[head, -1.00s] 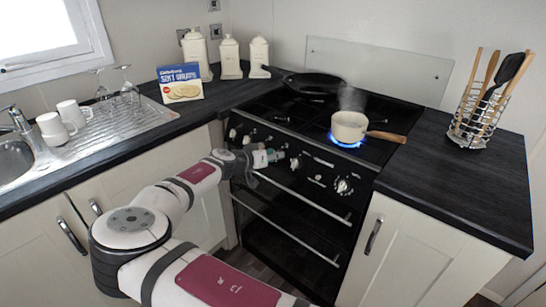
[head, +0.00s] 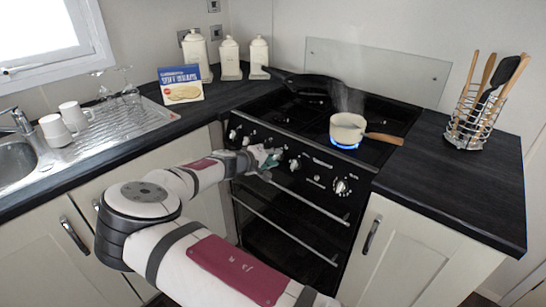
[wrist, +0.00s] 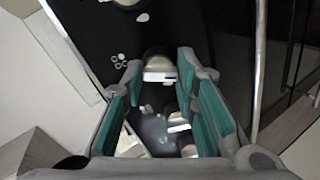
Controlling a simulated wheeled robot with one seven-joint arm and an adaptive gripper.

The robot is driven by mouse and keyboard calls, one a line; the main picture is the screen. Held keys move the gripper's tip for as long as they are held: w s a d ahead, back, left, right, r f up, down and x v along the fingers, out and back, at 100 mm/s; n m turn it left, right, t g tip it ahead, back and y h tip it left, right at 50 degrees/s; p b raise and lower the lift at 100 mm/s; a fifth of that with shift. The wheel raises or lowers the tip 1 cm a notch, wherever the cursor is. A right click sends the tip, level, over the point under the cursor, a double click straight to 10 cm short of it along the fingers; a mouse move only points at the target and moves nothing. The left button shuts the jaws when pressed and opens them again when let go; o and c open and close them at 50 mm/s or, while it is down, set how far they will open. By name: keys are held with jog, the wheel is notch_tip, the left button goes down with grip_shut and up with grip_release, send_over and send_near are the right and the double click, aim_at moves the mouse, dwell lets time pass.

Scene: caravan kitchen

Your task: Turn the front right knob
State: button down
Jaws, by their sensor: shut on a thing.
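The cooker's front panel (head: 318,172) carries a row of knobs. A pale knob (head: 340,187) shows clear of my gripper at the panel's right; another knob (head: 294,165) lies just right of my fingers. My gripper (head: 272,157) is at the panel, left of both. In the wrist view a knob (wrist: 158,68) sits between the teal-padded fingers near their tips, and my gripper is shut on it. The head view does not clearly show which knob this is, as my fingers cover that part. A cream saucepan (head: 347,128) stands over a blue flame (head: 345,146), steaming.
A black frying pan (head: 305,82) sits on the back of the hob. The oven's handle bars (head: 305,203) run below the knobs. A utensil rack (head: 473,125) stands on the right worktop; a blue box (head: 182,84) stands on the left. The floor before the oven is partly hidden by my arm.

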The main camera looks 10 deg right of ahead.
jog(key=shift+a+n, duration=0.1)
jog(key=shift+n, duration=0.4)
jog(key=c, duration=1.3)
grip_release()
jog(key=v, duration=1.2)
jog(key=shift+w, duration=0.1)
